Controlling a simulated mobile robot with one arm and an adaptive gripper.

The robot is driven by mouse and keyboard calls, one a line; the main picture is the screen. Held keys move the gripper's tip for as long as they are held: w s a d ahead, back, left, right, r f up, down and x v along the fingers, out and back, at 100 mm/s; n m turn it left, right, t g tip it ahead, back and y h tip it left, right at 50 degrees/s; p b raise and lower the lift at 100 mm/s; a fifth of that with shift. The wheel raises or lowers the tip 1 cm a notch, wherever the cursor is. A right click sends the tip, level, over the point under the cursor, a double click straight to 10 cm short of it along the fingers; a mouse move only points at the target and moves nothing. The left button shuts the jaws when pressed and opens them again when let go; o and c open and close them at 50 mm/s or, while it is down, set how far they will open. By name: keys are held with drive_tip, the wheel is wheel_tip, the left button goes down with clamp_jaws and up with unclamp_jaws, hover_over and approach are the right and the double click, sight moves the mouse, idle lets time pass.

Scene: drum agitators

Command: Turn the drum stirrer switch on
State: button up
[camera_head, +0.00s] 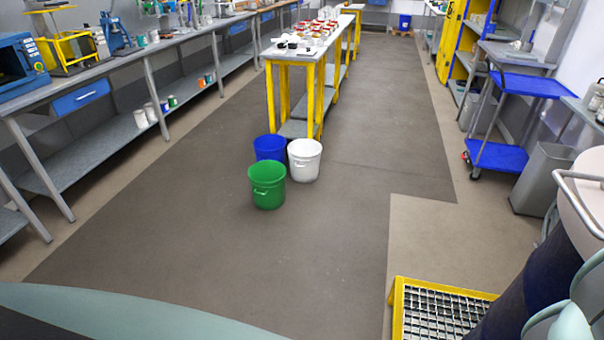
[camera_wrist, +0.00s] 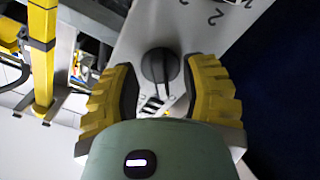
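In the wrist view a black rotary switch (camera_wrist: 160,66) with a raised grip bar sits on a light grey panel (camera_wrist: 147,28) with dark printed marks. My gripper (camera_wrist: 158,72) has two yellow fingers with dark inner pads, spread to the left and right of the switch. I see a gap between each pad and the switch. I cannot tell whether the fingertips reach down around it or stop above it. The gripper holds nothing. In the head view neither the switch nor my gripper shows.
A yellow-framed grating (camera_head: 440,312) stands at the lower right of the head view. Green (camera_head: 267,187), blue (camera_head: 269,147) and white (camera_head: 304,160) buckets stand near a yellow-legged table (camera_head: 322,95). A blue cart (camera_head: 497,155) and grey bin (camera_head: 543,178) are right. The middle floor is clear.

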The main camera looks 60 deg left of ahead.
clamp_jaws()
drive_tip(key=shift+a+f+b, duration=0.1)
drive_tip(key=shift+b, duration=0.35)
drive_tip(key=m+b, duration=1.5)
drive_tip(key=shift+w+m, duration=0.15)
drive_tip(key=shift+m, duration=0.15)
idle(0.4)
unclamp_jaws()
idle(0.3)
